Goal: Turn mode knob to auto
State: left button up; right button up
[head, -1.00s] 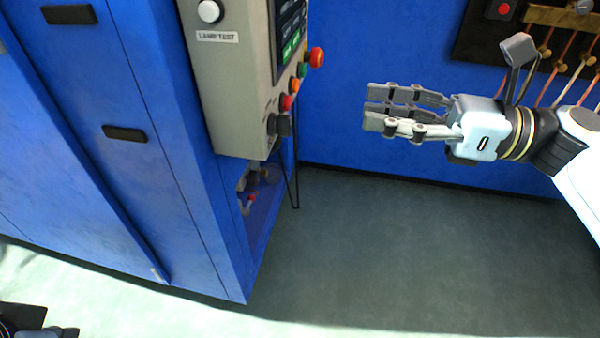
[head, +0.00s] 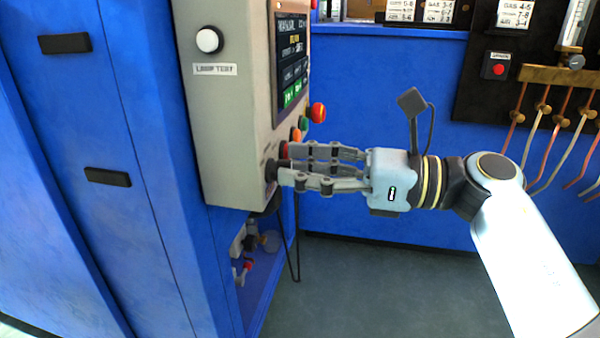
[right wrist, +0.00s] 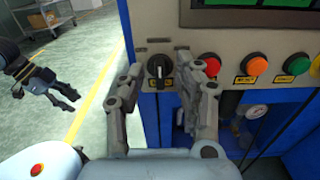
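The mode knob (right wrist: 159,68) is a black rotary knob with a pale vertical mark, on the beige control panel in the right wrist view. In the head view the knob (head: 271,171) shows at the panel's lower edge, partly behind my fingers. My right gripper (right wrist: 155,88) is open, with fingers on either side of the knob and a visible gap to it. In the head view the right gripper (head: 286,168) reaches the panel from the right. My left gripper (right wrist: 45,88) shows at the left of the right wrist view, empty, fingers spread, away from the panel.
Red (right wrist: 208,66), orange (right wrist: 255,66) and green (right wrist: 296,64) buttons sit right of the knob. A red mushroom button (head: 317,112) projects above. The panel (head: 228,130) is mounted on a blue cabinet (head: 150,200). Hoses and valves (head: 545,115) hang at right.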

jog(key=shift+a, duration=0.25)
grip_shut()
